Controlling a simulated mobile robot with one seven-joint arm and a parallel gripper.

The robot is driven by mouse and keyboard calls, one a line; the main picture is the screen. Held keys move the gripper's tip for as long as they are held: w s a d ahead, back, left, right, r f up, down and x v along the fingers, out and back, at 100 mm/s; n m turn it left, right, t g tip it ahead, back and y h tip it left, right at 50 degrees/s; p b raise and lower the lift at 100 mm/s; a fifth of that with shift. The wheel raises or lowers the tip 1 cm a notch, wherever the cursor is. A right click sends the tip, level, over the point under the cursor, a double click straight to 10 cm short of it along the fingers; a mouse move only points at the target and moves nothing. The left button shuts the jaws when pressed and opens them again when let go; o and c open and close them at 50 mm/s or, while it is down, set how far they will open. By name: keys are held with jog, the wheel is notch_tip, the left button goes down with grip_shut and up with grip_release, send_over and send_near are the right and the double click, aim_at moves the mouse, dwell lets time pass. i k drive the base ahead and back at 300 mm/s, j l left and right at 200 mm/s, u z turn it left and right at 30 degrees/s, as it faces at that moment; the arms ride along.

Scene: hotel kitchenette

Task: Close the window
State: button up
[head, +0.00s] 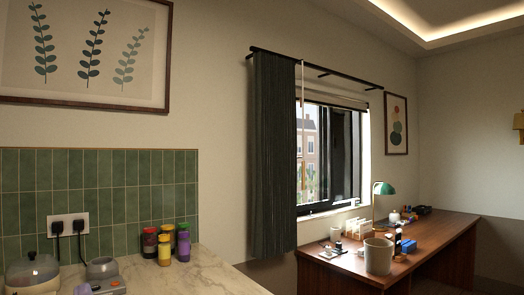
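The window (341,150) is in the far wall, right of the middle of the head view. It has a dark frame. Its left part shows buildings and greenery outside, and dark frame members and panes stand together toward its right side. From here I cannot tell exactly how far it is open. A dark curtain (273,150) hangs at its left and hides that edge. My gripper is not in view.
A wooden desk (430,240) stands below the window, with a bin-like pot (378,256), a green lamp (383,188) and several small items. A marble counter (200,275) with several jars and appliances is at the lower left. A curtain rod (310,67) runs above.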

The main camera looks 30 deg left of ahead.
aim_at(320, 203)
jog(key=u, duration=0.5)
jog(key=i+l+z, duration=0.15)
jog(key=i+z, duration=0.25)
jog(key=i, duration=0.2)
jog(key=i+z, duration=0.4)
jog(key=i, duration=0.2)
jog(key=i+j+z, duration=0.15)
jog(key=i+z, duration=0.35)
jog(key=i, duration=0.7)
jog(key=i+l+u, duration=0.1)
jog(key=i+u, duration=0.15)
jog(key=i, duration=0.3)
jog(key=i+l+u, duration=0.25)
jog(key=i, duration=0.3)
jog(key=i+l+u, duration=0.25)
jog(key=u, duration=0.15)
jog(key=i+l+u, duration=0.8)
jog(key=l+u, duration=0.15)
jog(key=l, duration=0.2)
jog(key=i+l+u, duration=0.1)
jog(key=l+u, duration=0.35)
jog(key=l, duration=0.3)
jog(key=i, duration=0.05)
